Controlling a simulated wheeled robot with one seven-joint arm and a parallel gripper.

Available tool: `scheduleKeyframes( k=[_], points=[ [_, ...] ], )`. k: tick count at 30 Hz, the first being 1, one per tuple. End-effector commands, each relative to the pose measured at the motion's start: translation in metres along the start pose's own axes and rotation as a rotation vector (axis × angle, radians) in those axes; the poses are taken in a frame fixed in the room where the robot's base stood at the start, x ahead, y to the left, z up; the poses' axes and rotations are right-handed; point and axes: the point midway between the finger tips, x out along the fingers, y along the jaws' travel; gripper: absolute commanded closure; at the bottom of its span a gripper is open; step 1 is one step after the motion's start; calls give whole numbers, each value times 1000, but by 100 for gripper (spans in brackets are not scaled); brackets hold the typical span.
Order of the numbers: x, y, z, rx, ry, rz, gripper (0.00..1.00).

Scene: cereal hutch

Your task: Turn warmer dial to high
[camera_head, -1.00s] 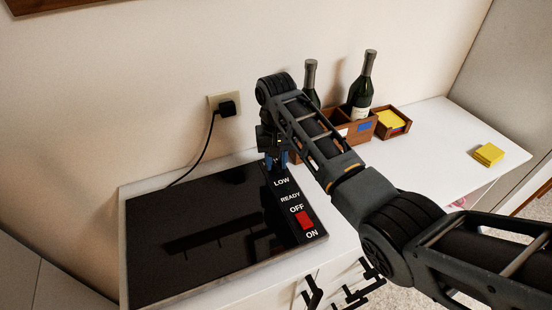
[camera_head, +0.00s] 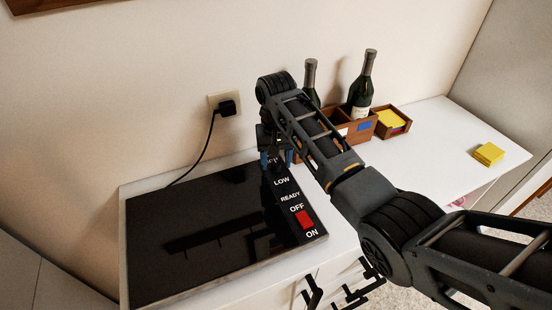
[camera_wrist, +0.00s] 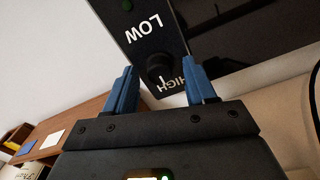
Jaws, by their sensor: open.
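The warmer (camera_head: 190,235) is a flat black glass plate with a control strip along its right side. Its black dial (camera_wrist: 158,70) sits at the far end of the strip, between the LOW and HIGH labels. The wrist view shows the dial between the two blue fingers of my gripper (camera_wrist: 159,64), with a gap on each side. My gripper (camera_head: 276,160) is open over the far end of the strip in the head view. A small pale mark shows near the dial, but I cannot tell surely where the dial points.
A red switch (camera_head: 304,220) sits between OFF and ON on the strip. A wooden box (camera_head: 358,131) with bottles (camera_head: 362,90) stands right of my gripper. A wall socket (camera_head: 225,104) holds the plug and cord. Yellow notes (camera_head: 488,153) lie on the clear right counter.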

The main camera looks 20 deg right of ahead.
Motion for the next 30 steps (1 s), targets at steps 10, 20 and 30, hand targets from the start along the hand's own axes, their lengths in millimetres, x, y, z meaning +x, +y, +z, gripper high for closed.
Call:
scheduleKeyframes(
  k=[10, 20, 30],
  points=[
    [-33, 0, -1, 0, 3, -2, 45],
    [-74, 0, 0, 0, 1, -1, 45],
    [-78, 0, 0, 0, 0, 0, 45]
  ],
)
